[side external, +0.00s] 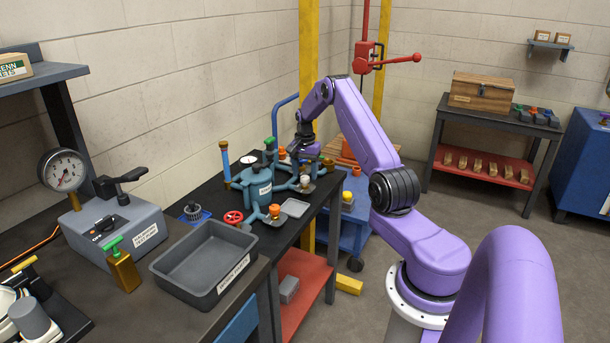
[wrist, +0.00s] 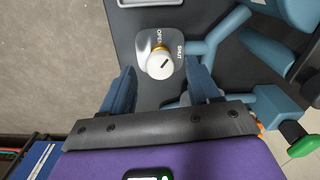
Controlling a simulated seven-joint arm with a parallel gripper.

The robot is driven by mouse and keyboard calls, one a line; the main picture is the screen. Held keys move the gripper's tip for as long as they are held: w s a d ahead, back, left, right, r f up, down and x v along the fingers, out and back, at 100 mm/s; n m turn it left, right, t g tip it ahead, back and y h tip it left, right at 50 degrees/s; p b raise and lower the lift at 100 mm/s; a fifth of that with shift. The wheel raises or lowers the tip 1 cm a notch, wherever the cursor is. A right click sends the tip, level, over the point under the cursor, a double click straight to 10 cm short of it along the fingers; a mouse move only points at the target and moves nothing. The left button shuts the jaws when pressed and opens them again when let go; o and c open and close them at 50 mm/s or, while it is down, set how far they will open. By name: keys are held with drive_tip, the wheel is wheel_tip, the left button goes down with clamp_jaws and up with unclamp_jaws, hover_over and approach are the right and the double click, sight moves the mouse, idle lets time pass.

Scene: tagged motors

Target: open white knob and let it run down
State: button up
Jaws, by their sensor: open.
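In the wrist view the white knob (wrist: 160,66) sits on a grey plate (wrist: 145,50) marked OPEN and SHUT. The dark line on its face slants toward the SHUT word. My gripper (wrist: 161,78) is open, with one blue finger on each side of the knob and a visible gap to both; I cannot tell its height above the knob. In the side view my gripper (side external: 302,163) points down over the far end of the pipework around the blue-grey vessel (side external: 257,196).
A grey tray (side external: 205,262) and a pump with a gauge (side external: 63,170) are nearer on the bench. A green knob (wrist: 304,147) shows right in the wrist view.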

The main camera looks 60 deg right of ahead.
drive_tip(key=shift+f, duration=0.75)
drive_tip(key=c, duration=1)
drive_tip(key=shift+c, duration=0.2)
drive_tip(key=n, duration=0.3)
drive_tip(key=shift+n, duration=2.2)
